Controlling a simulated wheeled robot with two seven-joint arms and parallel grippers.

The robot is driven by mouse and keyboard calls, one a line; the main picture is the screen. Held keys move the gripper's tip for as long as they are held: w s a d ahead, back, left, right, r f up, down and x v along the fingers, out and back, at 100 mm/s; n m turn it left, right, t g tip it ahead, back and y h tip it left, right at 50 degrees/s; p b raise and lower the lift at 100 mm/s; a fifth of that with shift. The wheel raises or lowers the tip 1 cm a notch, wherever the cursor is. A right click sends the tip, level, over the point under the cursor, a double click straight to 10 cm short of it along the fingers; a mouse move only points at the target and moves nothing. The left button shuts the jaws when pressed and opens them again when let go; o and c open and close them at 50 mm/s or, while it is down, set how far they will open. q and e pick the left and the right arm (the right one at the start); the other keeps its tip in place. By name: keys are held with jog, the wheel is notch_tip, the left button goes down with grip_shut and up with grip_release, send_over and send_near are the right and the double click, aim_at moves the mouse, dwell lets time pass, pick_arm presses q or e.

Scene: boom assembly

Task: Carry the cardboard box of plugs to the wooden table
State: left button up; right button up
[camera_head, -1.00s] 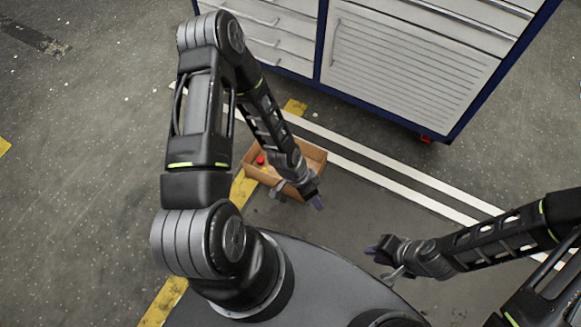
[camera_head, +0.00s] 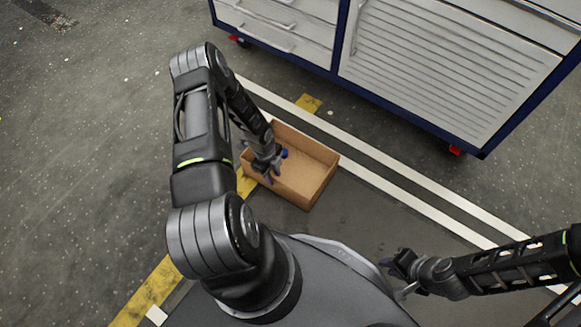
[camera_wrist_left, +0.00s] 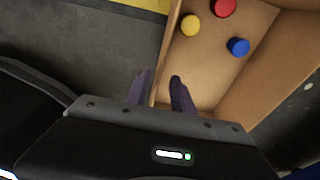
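The open cardboard box (camera_head: 315,180) stands on the floor in front of the cabinet, in the head view. The left wrist view shows its inside with a yellow plug (camera_wrist_left: 190,26), a red plug (camera_wrist_left: 222,8) and a blue plug (camera_wrist_left: 238,47). The blue plug (camera_head: 284,153) also shows in the head view beside my left gripper (camera_head: 268,172). In the left wrist view, the fingers of my left gripper (camera_wrist_left: 160,85) straddle one box wall, with small gaps visible beside it. My right gripper (camera_head: 392,268) is empty, low at the right, away from the box; its finger gap is unclear. The wooden table is not in view.
A white cabinet with a blue frame (camera_head: 440,80) stands behind the box. White lines (camera_head: 390,190) and yellow floor marks (camera_head: 150,290) cross the floor. Bare floor (camera_head: 80,170) lies to the left.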

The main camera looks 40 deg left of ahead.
pick_arm(q)
jog(key=shift+d+f, duration=0.15)
jog(key=shift+f, duration=0.85)
jog(key=shift+f+b, duration=0.1)
jog(key=shift+b, duration=0.2)
jog(key=b, duration=0.2)
send_over(276, 192)
notch_tip(276, 192, down, 5)
jog(key=shift+w+f, duration=0.1)
jog(key=shift+c, duration=0.2)
grip_shut()
dwell(0.6)
